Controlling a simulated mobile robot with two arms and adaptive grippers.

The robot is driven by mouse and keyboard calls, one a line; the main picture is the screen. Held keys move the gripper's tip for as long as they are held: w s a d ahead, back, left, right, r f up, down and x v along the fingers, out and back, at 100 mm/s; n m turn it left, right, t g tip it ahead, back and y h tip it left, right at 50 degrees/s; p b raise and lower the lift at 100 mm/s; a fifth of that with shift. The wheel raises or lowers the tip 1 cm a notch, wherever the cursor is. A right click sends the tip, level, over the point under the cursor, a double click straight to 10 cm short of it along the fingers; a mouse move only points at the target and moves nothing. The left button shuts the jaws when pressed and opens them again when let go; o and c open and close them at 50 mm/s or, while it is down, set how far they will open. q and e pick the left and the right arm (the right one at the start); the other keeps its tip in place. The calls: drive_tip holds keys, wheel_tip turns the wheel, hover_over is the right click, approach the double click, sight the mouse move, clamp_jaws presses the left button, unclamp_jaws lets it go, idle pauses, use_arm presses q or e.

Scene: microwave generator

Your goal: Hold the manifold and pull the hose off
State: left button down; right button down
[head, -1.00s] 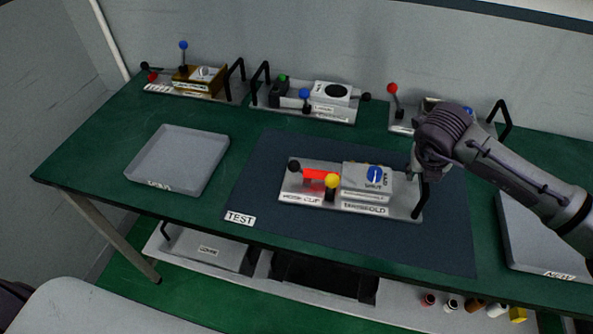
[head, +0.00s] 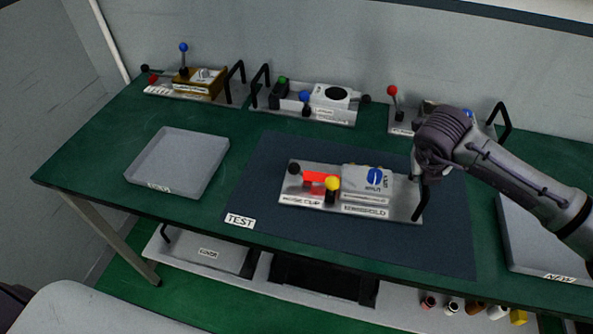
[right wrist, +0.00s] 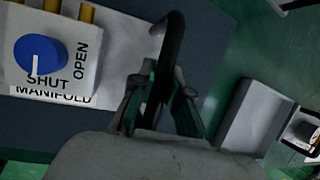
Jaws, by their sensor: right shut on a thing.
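The manifold (head: 366,184) is a pale block with a blue knob (head: 375,176) on a light plate (head: 402,208), which lies on the dark mat. A red clip (head: 314,177) with a yellow ball (head: 332,183) sits on the plate's left part, by a label reading HOSE CLIP. A dark round end (head: 294,168) shows at the plate's left; I cannot make out the hose clearly. In the right wrist view the knob (right wrist: 40,58) points at SHUT. My right gripper (head: 421,172) is shut on the black handle (right wrist: 172,50) at the plate's right end. My left gripper is not in view.
An empty grey tray (head: 180,160) is left of the mat (head: 262,185), and another tray (head: 545,245) is at the right. Other fixtures with levers and handles stand along the back wall. A lower shelf (head: 215,262) holds bins and several small parts.

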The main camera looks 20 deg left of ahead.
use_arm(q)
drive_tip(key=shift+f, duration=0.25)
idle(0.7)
